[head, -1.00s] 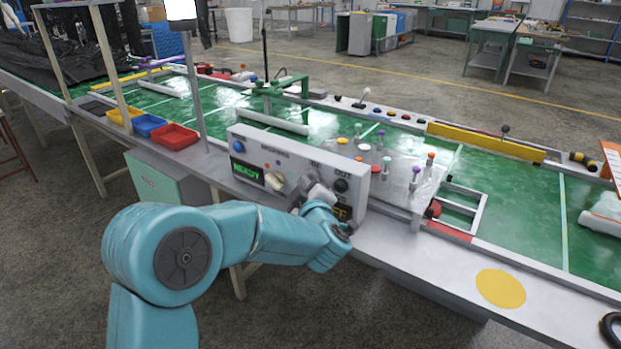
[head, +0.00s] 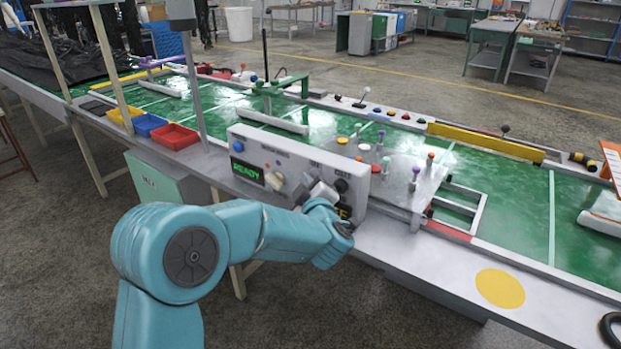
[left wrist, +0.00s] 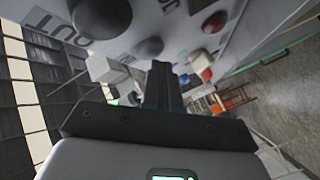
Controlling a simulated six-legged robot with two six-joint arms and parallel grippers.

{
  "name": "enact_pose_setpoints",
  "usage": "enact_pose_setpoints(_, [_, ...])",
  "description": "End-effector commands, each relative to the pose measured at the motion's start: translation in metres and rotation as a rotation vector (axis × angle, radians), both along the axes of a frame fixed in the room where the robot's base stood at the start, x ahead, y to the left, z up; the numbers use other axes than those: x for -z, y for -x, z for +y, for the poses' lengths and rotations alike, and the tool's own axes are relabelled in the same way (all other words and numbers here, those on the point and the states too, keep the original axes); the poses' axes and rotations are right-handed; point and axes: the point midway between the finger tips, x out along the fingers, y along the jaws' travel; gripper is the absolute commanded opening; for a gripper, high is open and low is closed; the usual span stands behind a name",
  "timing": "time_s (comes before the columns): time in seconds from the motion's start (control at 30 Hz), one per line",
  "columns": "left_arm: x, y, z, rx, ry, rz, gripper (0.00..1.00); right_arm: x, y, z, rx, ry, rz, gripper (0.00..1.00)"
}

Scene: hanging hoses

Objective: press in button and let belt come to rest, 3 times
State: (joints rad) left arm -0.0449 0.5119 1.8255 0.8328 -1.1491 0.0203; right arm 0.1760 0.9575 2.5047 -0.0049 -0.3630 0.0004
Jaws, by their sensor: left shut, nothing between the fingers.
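A grey control box (head: 240,165) stands on the near edge of the belt table. Its face has a blue button (head: 239,147), a green-lit display (head: 246,171) that seems to read READY, a pale knob and a dark round button (head: 340,186). An amber display (head: 343,212) is partly hidden by my arm. My left gripper (head: 308,194) is at the right half of the box's face. In the left wrist view its shut, empty fingers (left wrist: 165,85) point at the panel among dark and red round controls (left wrist: 214,22). I cannot tell whether they touch one.
The green belt (head: 500,205) runs behind the box, with a white bag (head: 603,222) at the right. Coloured bins (head: 174,137) stand to the left of the box. A pole with a grey lamp (head: 181,12) rises beside them.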

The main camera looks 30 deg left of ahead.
Motion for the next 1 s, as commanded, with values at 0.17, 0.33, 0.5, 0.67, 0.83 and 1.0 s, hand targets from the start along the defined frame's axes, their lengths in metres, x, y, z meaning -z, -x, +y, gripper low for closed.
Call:
enact_pose_setpoints(0.17, [0.001, 0.004, 0.000, 0.001, 0.000, -0.001, 0.00, 0.003, 0.000, 0.000, 0.000, 0.000, 0.000, 0.43])
enact_pose_setpoints(0.33, [0.001, 0.013, 0.001, 0.001, 0.000, -0.001, 0.00, 0.008, 0.000, 0.000, 0.000, 0.000, 0.000, 0.43])
enact_pose_setpoints(0.5, [0.000, 0.018, 0.001, 0.000, -0.001, -0.001, 0.00, 0.009, 0.000, 0.000, 0.000, 0.000, 0.000, 0.43])
enact_pose_setpoints(0.67, [0.000, 0.018, 0.001, 0.001, 0.000, -0.001, 0.00, 0.008, 0.000, 0.000, 0.000, 0.000, 0.000, 0.43])
enact_pose_setpoints(0.83, [0.001, 0.024, 0.002, 0.001, 0.000, -0.001, 0.00, 0.012, 0.000, 0.000, 0.000, 0.000, 0.000, 0.43])
enact_pose_setpoints(1.0, [0.002, 0.041, 0.003, 0.001, 0.000, -0.001, 0.00, 0.019, 0.000, 0.000, 0.000, 0.000, 0.000, 0.43])
